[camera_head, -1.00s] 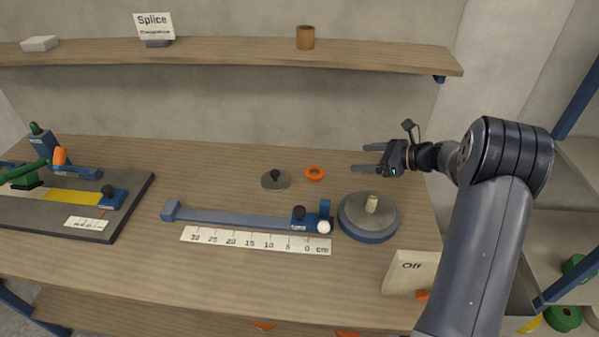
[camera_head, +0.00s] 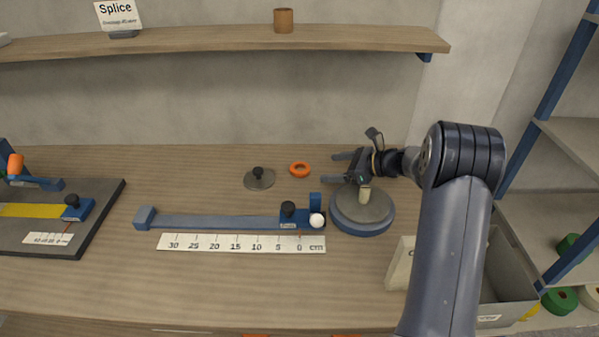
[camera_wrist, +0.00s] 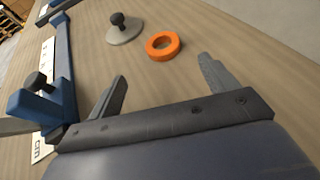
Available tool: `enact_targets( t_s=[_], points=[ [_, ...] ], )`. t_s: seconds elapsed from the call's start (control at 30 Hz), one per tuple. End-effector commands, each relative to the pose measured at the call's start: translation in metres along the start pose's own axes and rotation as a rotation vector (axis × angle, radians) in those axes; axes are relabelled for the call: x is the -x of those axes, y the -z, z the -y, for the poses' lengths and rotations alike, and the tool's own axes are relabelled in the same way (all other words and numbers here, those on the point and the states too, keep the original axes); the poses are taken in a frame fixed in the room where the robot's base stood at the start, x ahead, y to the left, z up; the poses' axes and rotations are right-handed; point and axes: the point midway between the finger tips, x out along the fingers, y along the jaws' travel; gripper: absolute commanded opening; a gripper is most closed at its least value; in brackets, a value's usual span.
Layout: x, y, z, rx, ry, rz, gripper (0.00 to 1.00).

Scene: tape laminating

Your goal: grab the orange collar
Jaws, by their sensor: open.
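The orange collar (camera_head: 300,169) is a small ring lying flat on the wooden table, right of a grey disc with a black knob. In the wrist view the collar (camera_wrist: 163,46) lies beyond the fingertips, between their lines, with nothing in the jaws. My gripper (camera_head: 338,167) is open and empty, to the right of the collar and apart from it. Its two fingers also show in the wrist view (camera_wrist: 163,78), spread wide.
A grey round turntable with a post (camera_head: 361,211) stands below my gripper. A blue rail (camera_head: 215,222) with a ruler (camera_head: 240,243) lies in front of the collar. The grey knobbed disc (camera_head: 259,179) sits just left of it. A shelf (camera_head: 200,40) runs along the wall behind.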

Motion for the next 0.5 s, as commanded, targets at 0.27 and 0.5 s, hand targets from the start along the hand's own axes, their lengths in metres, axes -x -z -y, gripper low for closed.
enact_targets(
  t_s=[0.27, 0.5],
  points=[
    [-0.039, -0.001, 0.000, 0.000, -0.002, 0.000, 0.81],
    [-0.063, -0.002, 0.003, -0.001, -0.003, 0.000, 0.81]
  ],
)
